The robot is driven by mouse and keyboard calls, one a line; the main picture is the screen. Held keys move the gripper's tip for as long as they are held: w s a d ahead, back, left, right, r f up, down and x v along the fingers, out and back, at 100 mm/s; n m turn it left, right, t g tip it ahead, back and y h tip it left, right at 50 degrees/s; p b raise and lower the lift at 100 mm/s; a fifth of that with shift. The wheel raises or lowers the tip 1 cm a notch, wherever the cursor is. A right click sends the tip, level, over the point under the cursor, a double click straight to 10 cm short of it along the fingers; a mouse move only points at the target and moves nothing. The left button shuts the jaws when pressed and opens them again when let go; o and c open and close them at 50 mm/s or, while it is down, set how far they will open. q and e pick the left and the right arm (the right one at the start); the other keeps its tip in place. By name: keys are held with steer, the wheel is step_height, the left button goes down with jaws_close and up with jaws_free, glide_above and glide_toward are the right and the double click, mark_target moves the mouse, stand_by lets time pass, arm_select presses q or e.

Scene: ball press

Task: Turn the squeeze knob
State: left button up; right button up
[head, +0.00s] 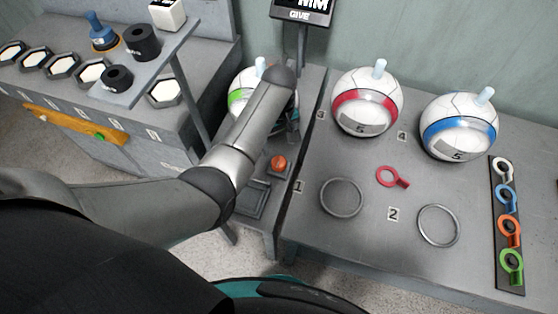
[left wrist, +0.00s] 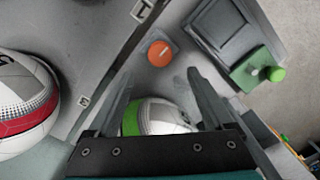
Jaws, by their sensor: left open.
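Two knob-like parts show, and I cannot tell which is the squeeze knob. A round orange knob (head: 279,163) sits on the narrow grey bench, and it also shows in the left wrist view (left wrist: 160,53). A green knob (left wrist: 276,74) sticks out from a green block (left wrist: 251,70) in the left wrist view; my arm seems to hide it in the head view. My left gripper (left wrist: 160,77) is open, with a green-banded white ball (left wrist: 158,117) behind its fingers. The orange knob lies beyond the fingertips, apart from them. The ball also shows in the head view (head: 241,92). My right gripper is not in view.
A red-banded ball (head: 366,101) and a blue-banded ball (head: 458,127) stand on the right table, with rings (head: 342,197) in front. A dark recessed tray (head: 251,199) lies near the orange knob. A sign (head: 301,12) and a raised shelf (head: 150,75) stand close by.

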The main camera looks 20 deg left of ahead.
mark_target(279, 161)
arm_select(q)
step_height(279, 161, down, 10)
steer(key=b, duration=0.4)
steer(key=shift+r, duration=0.1)
jaws_close()
stand_by(0.5)
